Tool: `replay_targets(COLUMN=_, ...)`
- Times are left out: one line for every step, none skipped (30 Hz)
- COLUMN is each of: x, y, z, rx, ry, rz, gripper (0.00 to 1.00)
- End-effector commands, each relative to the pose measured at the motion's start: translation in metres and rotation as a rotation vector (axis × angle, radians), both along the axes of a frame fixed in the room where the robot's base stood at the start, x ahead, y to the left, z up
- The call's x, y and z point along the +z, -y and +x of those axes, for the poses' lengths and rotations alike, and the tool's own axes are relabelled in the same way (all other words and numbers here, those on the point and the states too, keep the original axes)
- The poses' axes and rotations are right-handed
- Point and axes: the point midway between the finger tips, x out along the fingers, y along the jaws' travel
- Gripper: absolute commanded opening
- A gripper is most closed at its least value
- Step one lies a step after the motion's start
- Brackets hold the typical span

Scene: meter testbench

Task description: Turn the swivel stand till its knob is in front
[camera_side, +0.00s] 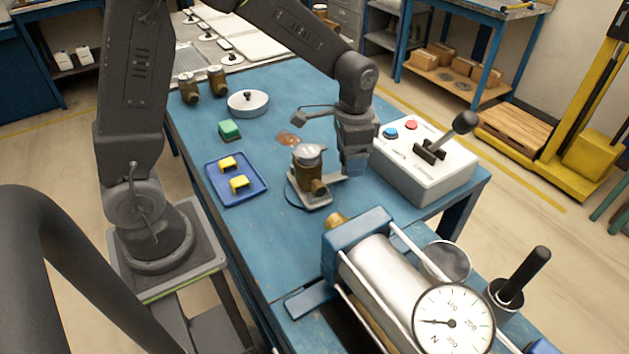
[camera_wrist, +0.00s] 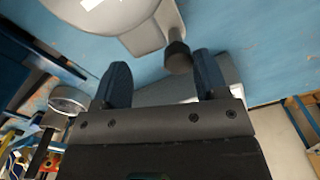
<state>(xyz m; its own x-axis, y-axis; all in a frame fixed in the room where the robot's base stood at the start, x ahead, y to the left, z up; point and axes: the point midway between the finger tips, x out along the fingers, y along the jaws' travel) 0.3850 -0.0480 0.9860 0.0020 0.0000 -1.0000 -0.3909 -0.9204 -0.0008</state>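The swivel stand (camera_side: 316,200) is a grey base on the blue table that carries a brass meter body (camera_side: 309,166) with a pale round top. In the side view its arm points right, toward my gripper (camera_side: 355,165), and the knob is hidden there. In the wrist view the stand (camera_wrist: 130,28) fills the top, and its dark knob (camera_wrist: 178,57) hangs at the end of a grey arm. My gripper (camera_wrist: 161,80) is open; its two blue fingers stand apart, with the knob between and slightly beyond their tips. I cannot tell whether either finger touches the knob.
A grey control box (camera_side: 425,170) with a lever and buttons stands close right of my gripper. A blue tray (camera_side: 228,196) with yellow pieces, a green block (camera_side: 229,130) and a round white lid (camera_side: 248,103) lie left. A clamp cylinder with gauge (camera_side: 450,322) is in front.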

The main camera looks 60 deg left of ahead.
Motion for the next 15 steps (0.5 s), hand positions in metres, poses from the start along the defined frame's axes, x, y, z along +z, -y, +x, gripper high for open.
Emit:
replay_targets(x=0.000, y=0.002, z=-0.001, rx=0.000, ry=-0.002, rz=0.000, gripper=0.66)
replay_targets(x=0.000, y=0.002, z=-0.001, rx=0.000, ry=-0.002, rz=0.000, gripper=0.66)
replay_targets(x=0.000, y=0.002, z=-0.001, rx=0.000, ry=-0.002, rz=0.000, gripper=0.66)
replay_targets(x=0.000, y=0.003, z=-0.001, rx=0.000, ry=-0.002, rz=0.000, gripper=0.66)
replay_targets(x=0.000, y=0.003, z=-0.002, rx=0.000, ry=-0.002, rz=0.000, gripper=0.66)
replay_targets(x=0.000, y=0.004, z=-0.002, rx=0.000, ry=-0.002, rz=0.000, gripper=0.66)
replay_targets(x=0.000, y=0.005, z=-0.002, rx=-0.001, ry=-0.002, rz=0.000, gripper=0.66)
replay_targets(x=0.000, y=0.006, z=-0.003, rx=-0.001, ry=-0.002, rz=0.000, gripper=0.66)
replay_targets(x=0.000, y=0.007, z=-0.004, rx=-0.001, ry=-0.002, rz=0.000, gripper=0.66)
replay_targets(x=0.000, y=0.009, z=-0.004, rx=-0.001, ry=-0.002, rz=0.000, gripper=0.66)
replay_targets(x=0.000, y=0.010, z=-0.005, rx=-0.001, ry=-0.002, rz=0.000, gripper=0.66)
replay_targets(x=0.000, y=0.011, z=-0.005, rx=-0.001, ry=-0.002, rz=0.000, gripper=0.66)
replay_targets(x=0.000, y=0.012, z=-0.006, rx=-0.001, ry=-0.002, rz=0.000, gripper=0.66)
replay_targets(x=0.000, y=0.013, z=-0.007, rx=-0.001, ry=-0.002, rz=0.000, gripper=0.66)
replay_targets(x=-0.001, y=0.014, z=-0.007, rx=0.000, ry=-0.002, rz=0.000, gripper=0.66)
